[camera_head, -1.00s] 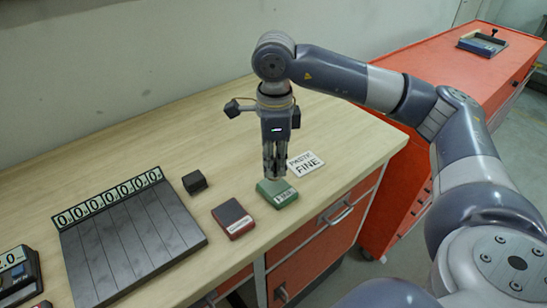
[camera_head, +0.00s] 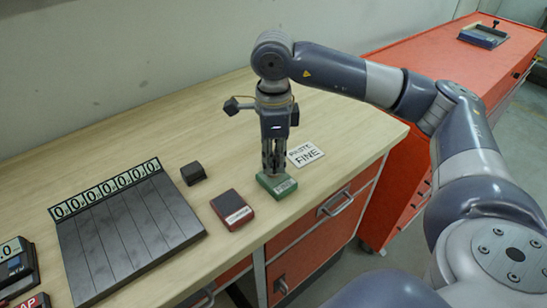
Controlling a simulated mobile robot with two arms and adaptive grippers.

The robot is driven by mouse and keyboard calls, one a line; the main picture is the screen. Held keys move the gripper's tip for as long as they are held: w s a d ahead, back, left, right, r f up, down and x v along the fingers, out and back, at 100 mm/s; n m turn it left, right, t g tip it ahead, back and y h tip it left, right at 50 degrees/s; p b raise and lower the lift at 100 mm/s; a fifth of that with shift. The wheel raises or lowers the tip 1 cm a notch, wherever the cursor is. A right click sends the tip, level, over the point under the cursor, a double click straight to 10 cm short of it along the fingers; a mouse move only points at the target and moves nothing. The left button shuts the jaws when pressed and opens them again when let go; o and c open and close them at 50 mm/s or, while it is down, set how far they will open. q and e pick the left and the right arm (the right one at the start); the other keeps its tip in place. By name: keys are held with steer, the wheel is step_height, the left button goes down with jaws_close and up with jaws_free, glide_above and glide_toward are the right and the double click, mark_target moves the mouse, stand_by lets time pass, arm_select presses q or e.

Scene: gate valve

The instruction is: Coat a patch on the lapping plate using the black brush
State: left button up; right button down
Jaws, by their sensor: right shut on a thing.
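The lapping plate is most likely the dark grooved slab (camera_head: 130,235) at left on the wooden bench, with a row of zero counters along its far edge. My right gripper (camera_head: 273,170) points straight down at the green labelled block (camera_head: 277,187), its fingertips at or just above the top. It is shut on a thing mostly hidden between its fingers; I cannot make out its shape. I cannot identify the black brush for sure. A small black block (camera_head: 193,173) stands apart, between plate and gripper. My left gripper is not in view.
A dark-topped red block (camera_head: 232,210) lies left of the green one. A "PASTE FINE" card (camera_head: 305,154) lies beside the gripper. Dark devices (camera_head: 18,265) fill the left corner. A red cabinet (camera_head: 430,75) stands right. The bench's back is clear.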

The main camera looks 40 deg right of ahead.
mark_target(274, 157)
steer(key=shift+f+b, duration=0.4)
steer(key=shift+f, duration=0.05)
stand_by(0.3)
steer(key=shift+f, duration=0.1)
stand_by(1.4)
steer(key=shift+r+p, duration=2)
steer(key=shift+r, duration=1.6)
steer(key=shift+f, duration=0.1)
